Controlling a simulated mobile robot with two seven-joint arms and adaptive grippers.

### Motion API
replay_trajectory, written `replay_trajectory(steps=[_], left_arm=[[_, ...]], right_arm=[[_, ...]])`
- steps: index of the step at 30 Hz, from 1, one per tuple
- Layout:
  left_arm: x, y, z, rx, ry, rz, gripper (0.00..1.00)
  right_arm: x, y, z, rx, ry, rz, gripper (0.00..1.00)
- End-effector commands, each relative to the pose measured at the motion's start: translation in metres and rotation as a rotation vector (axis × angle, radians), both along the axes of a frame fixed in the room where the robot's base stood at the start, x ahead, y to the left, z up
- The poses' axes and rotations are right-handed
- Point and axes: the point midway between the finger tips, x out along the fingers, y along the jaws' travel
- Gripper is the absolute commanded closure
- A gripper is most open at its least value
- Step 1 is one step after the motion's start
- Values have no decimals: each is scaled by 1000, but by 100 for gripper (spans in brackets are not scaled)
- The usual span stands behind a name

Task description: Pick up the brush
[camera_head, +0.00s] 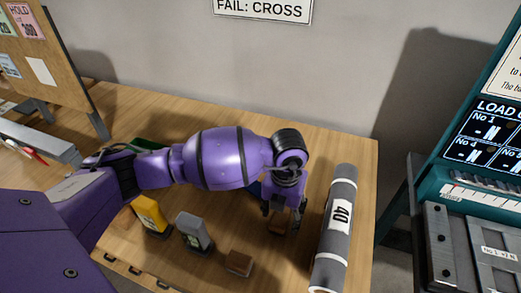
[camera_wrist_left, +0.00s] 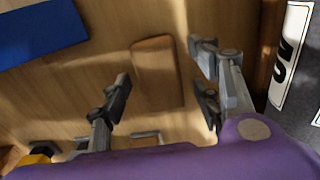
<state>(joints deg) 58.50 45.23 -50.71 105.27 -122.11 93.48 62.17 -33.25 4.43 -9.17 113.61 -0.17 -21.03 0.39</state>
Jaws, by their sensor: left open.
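A small brown wooden block with rounded corners, which looks like the brush (camera_wrist_left: 157,72), lies on the wooden table. In the head view the brush (camera_head: 278,222) is partly hidden by my left gripper (camera_head: 285,210). My left gripper is open above it. In the left wrist view the brush shows between the two spread fingers of the gripper (camera_wrist_left: 163,68), with a gap on each side. No bristles show. My right gripper is not in view.
A grey roll marked 40 (camera_head: 341,215) lies close right of the gripper. Another wooden block (camera_head: 238,263), a grey-topped piece (camera_head: 193,232) and a yellow-topped piece (camera_head: 151,214) stand nearer the front edge. A blue flat thing (camera_wrist_left: 40,32) lies to the left.

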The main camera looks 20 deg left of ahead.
Motion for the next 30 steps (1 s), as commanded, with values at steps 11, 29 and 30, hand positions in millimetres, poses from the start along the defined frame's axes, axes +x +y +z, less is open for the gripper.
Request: replay_trajectory(steps=[11,29,30], left_arm=[[2,-1,-5,0,-4,-2,42],[2,-1,-10,-1,-4,-2,42],[2,-1,-10,-1,-4,-2,42]], right_arm=[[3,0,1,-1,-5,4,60],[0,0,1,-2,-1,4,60],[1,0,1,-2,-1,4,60]])
